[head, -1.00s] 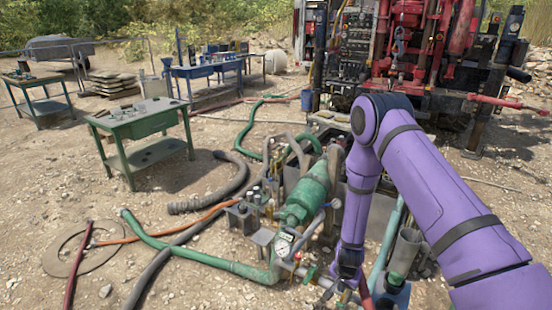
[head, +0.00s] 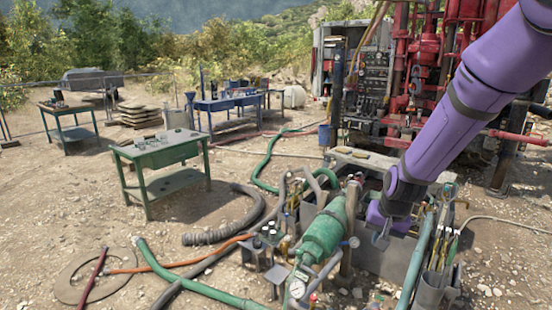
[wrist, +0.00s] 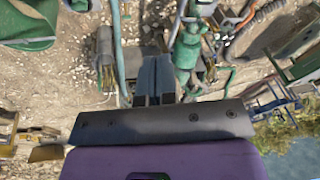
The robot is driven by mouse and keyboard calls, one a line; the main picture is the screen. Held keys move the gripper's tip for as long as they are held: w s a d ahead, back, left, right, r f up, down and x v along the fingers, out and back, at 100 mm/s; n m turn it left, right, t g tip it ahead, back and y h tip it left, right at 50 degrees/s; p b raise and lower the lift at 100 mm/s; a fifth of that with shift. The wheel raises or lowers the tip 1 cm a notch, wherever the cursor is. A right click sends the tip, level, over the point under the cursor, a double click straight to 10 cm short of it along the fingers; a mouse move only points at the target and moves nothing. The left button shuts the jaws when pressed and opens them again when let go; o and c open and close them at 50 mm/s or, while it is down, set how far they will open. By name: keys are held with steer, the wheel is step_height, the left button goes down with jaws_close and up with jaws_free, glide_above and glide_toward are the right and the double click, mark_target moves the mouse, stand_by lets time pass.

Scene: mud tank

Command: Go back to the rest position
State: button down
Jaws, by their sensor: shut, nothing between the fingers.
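My gripper (head: 381,241) hangs at the end of my purple arm, over the mud tank (head: 385,262) and to the right of the green pump (head: 324,232) in the head view. In the wrist view, the two grey fingers of my gripper (wrist: 155,62) lie together, with nothing seen between them. The green pump (wrist: 187,45) shows beyond and to the right of the fingertips there. My arm hides part of the tank's far side and of the red rig.
A red drilling rig (head: 440,70) stands behind the tank. A green table (head: 155,152) and a blue table (head: 228,104) stand to the left. Hoses (head: 195,282) cross the gravel. A container of rods (head: 436,290) stands at the tank's front right.

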steer(key=s+d+r+n+t, duration=0.1)
steer(key=s+r, duration=0.5)
steer(key=r, duration=0.2)
steer(key=s+d+r+n, duration=0.1)
steer(key=s+r, duration=0.5)
steer(key=r, duration=0.3)
steer(key=s+d+r+n, duration=0.1)
steer(key=s+r, duration=0.2)
steer(key=s, duration=0.5)
steer(key=s+d+r+t+h, duration=0.1)
steer(key=s+r, duration=0.2)
steer(key=s, duration=0.5)
steer(key=shift+s+r+n, duration=0.15)
steer(key=shift+r+n, duration=0.1)
steer(key=shift+n, duration=0.15)
steer(key=shift+d, duration=0.1)
